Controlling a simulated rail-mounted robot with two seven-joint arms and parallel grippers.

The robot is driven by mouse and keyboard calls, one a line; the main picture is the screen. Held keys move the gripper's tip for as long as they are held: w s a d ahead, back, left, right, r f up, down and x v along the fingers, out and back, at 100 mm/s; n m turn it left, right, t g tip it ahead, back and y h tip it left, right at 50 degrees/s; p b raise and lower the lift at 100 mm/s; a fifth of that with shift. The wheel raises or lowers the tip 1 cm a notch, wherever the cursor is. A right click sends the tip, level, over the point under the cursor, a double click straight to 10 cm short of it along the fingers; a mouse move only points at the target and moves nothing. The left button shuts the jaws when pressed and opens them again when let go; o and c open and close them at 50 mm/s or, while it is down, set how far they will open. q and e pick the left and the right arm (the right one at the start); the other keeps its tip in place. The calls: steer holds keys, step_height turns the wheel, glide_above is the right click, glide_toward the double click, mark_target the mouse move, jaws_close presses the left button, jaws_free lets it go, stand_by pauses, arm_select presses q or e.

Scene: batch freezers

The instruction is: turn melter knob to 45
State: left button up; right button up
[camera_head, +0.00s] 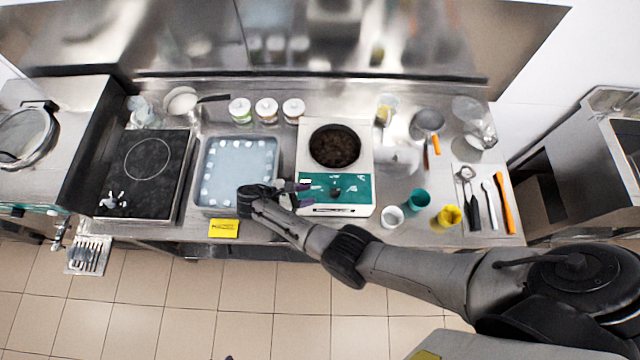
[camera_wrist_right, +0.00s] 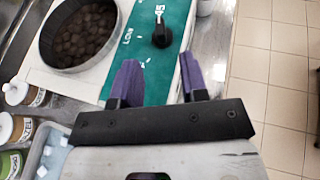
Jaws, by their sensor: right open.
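The melter (camera_head: 364,135) is a white unit with a round pot of dark brown pieces (camera_head: 335,146) and a green front panel (camera_head: 357,184). Its black knob (camera_head: 336,192) sits mid-panel; in the right wrist view the knob (camera_wrist_right: 162,36) shows clearly, with "45" printed beside it and "Low" off to its left. My right gripper (camera_head: 303,192) is open, with purple fingers, at the left part of the panel. In the right wrist view the fingertips (camera_wrist_right: 158,62) point towards the knob, apart from it, with nothing between them. My left gripper is out of view.
A basin of bluish liquid (camera_head: 202,160) lies left of the melter, with lidded jars (camera_head: 266,110) behind. A white cup (camera_head: 392,217), a teal cup (camera_head: 418,200) and a yellow cup (camera_head: 447,216) stand to its right. A yellow sign (camera_head: 223,229) is at the counter's front edge.

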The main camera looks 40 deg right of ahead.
steer(key=shift+v, duration=1.25)
